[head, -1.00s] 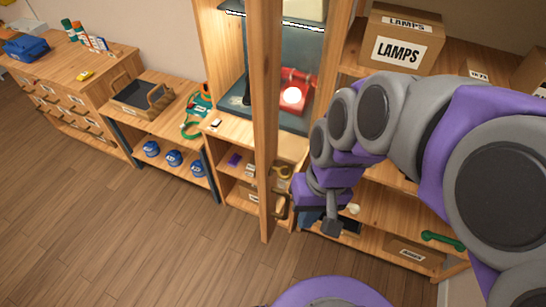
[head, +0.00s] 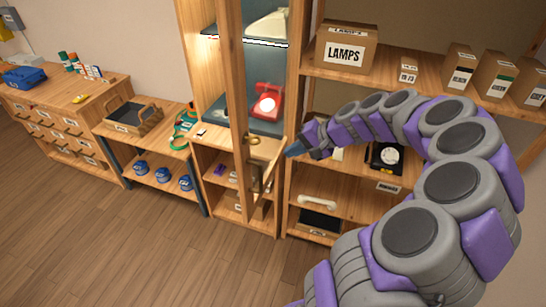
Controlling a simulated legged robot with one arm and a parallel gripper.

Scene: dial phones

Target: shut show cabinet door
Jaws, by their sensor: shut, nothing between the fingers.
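The show cabinet (head: 190,50) is tall and wooden, with a red dial phone (head: 267,101) and a pale phone on its dark shelves. My gripper (head: 291,152) is shut and empty, just right of the knob at about the same height in the picture. It overlaps the door's right side in view; I cannot tell whether it touches the door.
To the right, open shelves hold a LAMPS box (head: 345,52), a black dial phone (head: 386,157) and a white handset (head: 317,202). To the left stand a low shelf with a tray (head: 132,116) and a drawer unit (head: 60,110). The wooden floor in front is clear.

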